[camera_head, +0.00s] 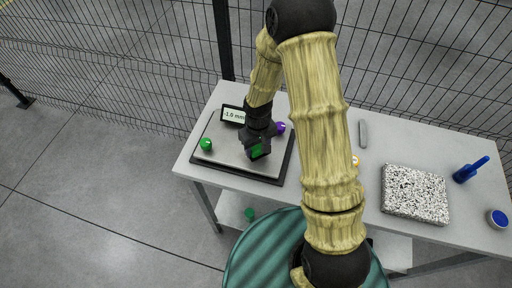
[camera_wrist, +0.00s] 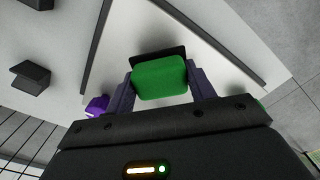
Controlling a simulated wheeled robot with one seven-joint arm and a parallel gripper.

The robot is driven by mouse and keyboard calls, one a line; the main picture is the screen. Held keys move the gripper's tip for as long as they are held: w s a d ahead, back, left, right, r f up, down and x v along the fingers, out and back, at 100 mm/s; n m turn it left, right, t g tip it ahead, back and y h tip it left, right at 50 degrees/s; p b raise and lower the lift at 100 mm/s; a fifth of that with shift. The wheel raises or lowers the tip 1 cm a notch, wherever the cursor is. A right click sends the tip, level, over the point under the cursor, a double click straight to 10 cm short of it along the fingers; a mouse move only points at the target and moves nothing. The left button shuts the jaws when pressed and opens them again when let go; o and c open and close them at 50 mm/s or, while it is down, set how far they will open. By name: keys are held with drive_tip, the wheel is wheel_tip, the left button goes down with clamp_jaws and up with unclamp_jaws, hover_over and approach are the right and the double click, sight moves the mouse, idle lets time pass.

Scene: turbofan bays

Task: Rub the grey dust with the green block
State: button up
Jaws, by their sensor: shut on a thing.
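My gripper (camera_head: 259,143) is over the light grey plate (camera_head: 224,151) with a dark border, at the left end of the table. It is shut on the green block (camera_wrist: 160,78), which sits between the two fingers in the wrist view. The green block also shows in the head view (camera_head: 257,152), partly hidden by the gripper. A dark edge or patch shows just behind the block in the wrist view; I cannot tell what it is. I cannot make out any grey dust. Whether the block touches the plate is unclear.
A display (camera_head: 233,115) reading "-1.0 mm" stands at the plate's back edge. A green knob (camera_head: 206,144) and a purple one (camera_head: 281,127) are at its sides. A grey bar (camera_head: 363,133), speckled slab (camera_head: 414,194), blue tool (camera_head: 469,170) and blue round item (camera_head: 498,218) lie rightward.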

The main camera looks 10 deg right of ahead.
sight(257, 147)
drive_tip(key=r+p, duration=0.2)
drive_tip(key=r, duration=0.2)
drive_tip(key=shift+w+r+p, duration=0.1)
drive_tip(key=shift+w+p, duration=0.1)
drive_tip(key=shift+p, duration=0.2)
drive_tip(key=shift+s+a+r+p, duration=0.2)
drive_tip(key=shift+r+p, duration=0.15)
drive_tip(key=shift+r, duration=0.2)
drive_tip(key=shift+d+f, duration=0.1)
drive_tip(key=shift+d, duration=0.15)
drive_tip(key=shift+a, duration=0.15)
